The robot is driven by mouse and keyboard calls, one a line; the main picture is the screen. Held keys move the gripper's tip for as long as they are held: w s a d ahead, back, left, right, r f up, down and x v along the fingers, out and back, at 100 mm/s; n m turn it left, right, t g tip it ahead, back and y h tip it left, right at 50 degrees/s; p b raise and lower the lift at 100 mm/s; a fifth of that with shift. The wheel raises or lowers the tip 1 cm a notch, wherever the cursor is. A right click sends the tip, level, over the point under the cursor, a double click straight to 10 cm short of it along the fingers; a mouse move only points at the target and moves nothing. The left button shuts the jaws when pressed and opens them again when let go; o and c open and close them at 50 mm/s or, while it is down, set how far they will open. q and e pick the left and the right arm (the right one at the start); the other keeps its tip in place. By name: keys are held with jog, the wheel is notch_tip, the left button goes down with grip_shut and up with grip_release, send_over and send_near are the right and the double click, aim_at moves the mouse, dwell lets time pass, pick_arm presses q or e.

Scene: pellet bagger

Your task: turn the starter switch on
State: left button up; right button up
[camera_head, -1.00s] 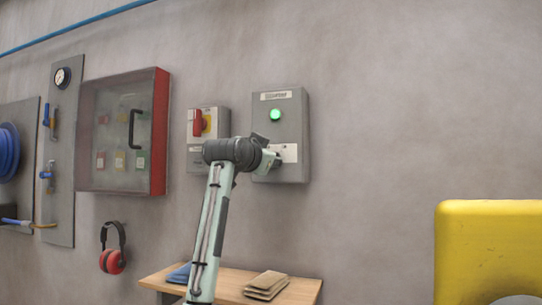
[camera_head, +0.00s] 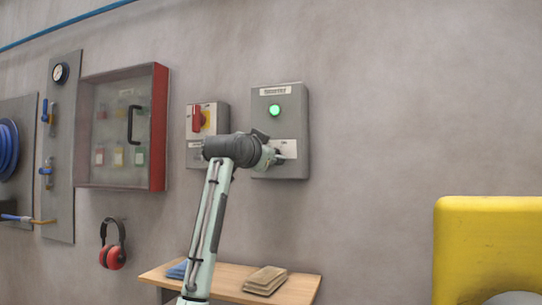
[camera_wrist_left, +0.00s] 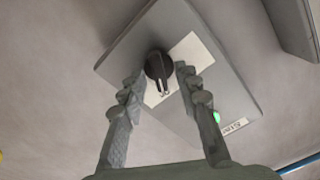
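The grey starter box (camera_head: 293,103) hangs on the wall with a lit green lamp (camera_head: 275,110) and a white label plate. In the left wrist view its black rotary switch (camera_wrist_left: 158,66) sits on the white plate (camera_wrist_left: 196,50), and the green lamp also shows (camera_wrist_left: 217,117). My left gripper (camera_wrist_left: 160,76) is in front of the switch, its two fingertips apart on either side of the knob, with a gap visible at the sides. In the head view my left gripper (camera_head: 272,156) hides the switch. My right gripper is in neither view.
A red-handled isolator (camera_head: 197,119) is left of the starter box. Further left is a red-sided glass cabinet (camera_head: 158,128). A yellow machine (camera_head: 488,245) is at lower right.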

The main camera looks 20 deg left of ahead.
pick_arm(q)
jog(key=shift+s, duration=0.1)
jog(key=s, duration=1.2)
jog(key=shift+a, duration=0.2)
